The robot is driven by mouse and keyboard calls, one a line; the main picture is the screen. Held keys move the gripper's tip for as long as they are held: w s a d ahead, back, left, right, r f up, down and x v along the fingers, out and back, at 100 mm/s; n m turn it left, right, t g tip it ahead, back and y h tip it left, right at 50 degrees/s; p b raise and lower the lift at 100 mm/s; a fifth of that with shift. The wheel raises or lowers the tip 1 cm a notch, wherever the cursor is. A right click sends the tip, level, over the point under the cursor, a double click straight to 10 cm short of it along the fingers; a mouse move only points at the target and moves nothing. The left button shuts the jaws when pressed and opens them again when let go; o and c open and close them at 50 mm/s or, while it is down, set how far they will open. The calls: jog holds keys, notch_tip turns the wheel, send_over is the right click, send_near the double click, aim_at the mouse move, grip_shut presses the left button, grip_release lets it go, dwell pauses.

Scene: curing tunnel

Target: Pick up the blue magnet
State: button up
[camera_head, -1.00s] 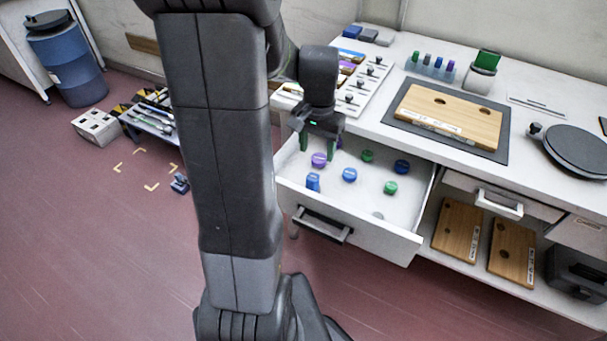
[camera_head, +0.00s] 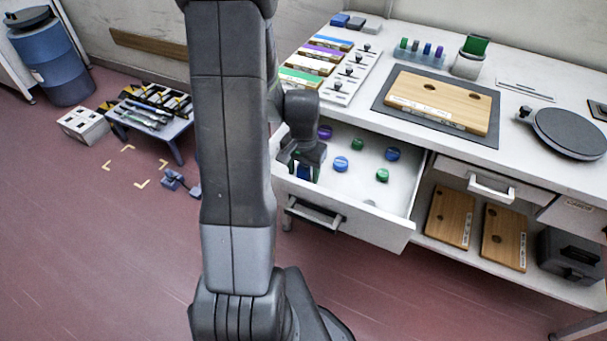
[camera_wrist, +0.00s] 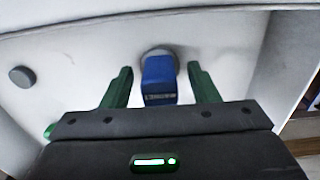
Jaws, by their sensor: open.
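The blue magnet (camera_wrist: 159,80) is a blue block with a small printed label and a grey round end, in the open white drawer (camera_head: 399,205). In the wrist view it stands between the two green fingers of my gripper (camera_wrist: 160,70), with a gap on each side. In the head view my gripper (camera_head: 295,170) reaches down into the drawer's left part and mostly hides the block; a bit of its blue (camera_head: 304,173) shows. My gripper is open and holds nothing.
Round blue pieces (camera_head: 340,163) (camera_head: 392,153), green ones (camera_head: 358,144) (camera_head: 382,175) and a purple one (camera_head: 325,131) lie in the drawer. A dark disc (camera_wrist: 22,76) is at left in the wrist view. The drawer walls and the worktop (camera_head: 350,112) are close around my gripper.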

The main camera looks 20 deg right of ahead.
jog(key=c, duration=0.9)
